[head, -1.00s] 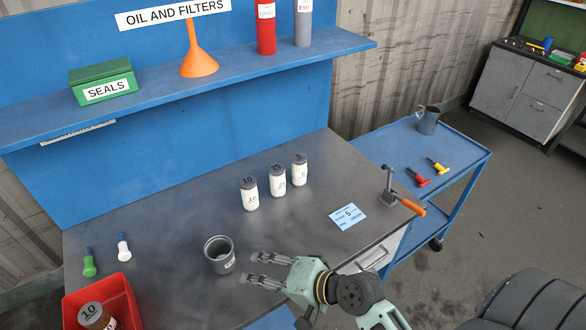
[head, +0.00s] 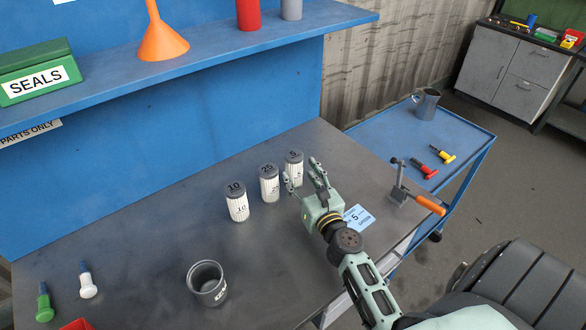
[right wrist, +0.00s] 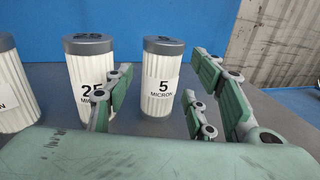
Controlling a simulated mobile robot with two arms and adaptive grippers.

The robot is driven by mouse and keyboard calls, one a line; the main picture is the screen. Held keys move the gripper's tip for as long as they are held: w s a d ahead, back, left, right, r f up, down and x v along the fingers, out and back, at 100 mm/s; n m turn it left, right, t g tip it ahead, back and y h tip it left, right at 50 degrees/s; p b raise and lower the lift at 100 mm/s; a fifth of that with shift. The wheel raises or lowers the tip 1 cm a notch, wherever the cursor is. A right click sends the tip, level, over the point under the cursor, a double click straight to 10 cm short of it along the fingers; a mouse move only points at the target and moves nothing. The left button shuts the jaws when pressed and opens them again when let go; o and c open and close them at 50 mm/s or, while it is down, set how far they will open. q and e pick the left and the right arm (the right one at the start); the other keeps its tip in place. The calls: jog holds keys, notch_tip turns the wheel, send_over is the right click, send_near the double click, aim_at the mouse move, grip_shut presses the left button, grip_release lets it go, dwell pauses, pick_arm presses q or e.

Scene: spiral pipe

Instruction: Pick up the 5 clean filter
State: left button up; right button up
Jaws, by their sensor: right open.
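Three white filters with dark grey caps stand upright in a row on the grey workbench (head: 130,235). The 5 filter (head: 294,169) is at the right end, the 25 filter (head: 269,183) in the middle, and the 10 filter (head: 237,202) at the left. In the right wrist view the 5 micron filter (right wrist: 162,78) stands ahead, between the spread fingers and apart from them; the 25 filter (right wrist: 92,75) is to its left, partly behind a finger. My right gripper (head: 304,176) is open and empty, just in front of the 5 filter. My left gripper is not in view.
A blue card marked 5 (head: 357,218) lies right of my right gripper. A clamp with an orange handle (head: 428,204) is at the bench's right edge. A grey cup (head: 207,283) stands front left. A blue shelf (head: 210,66) overhangs the back.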

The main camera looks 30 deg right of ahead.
aim_at(297, 170)
jog(key=w, duration=0.2)
jog(key=w+d, duration=0.1)
jog(key=w, duration=0.1)
jog(key=shift+f, duration=0.15)
jog(key=shift+w, duration=0.65)
jog(key=c, duration=0.6)
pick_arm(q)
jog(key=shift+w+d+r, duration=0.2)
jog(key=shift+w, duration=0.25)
pick_arm(e)
jog(key=c, duration=0.4)
jog(key=shift+o, duration=0.2)
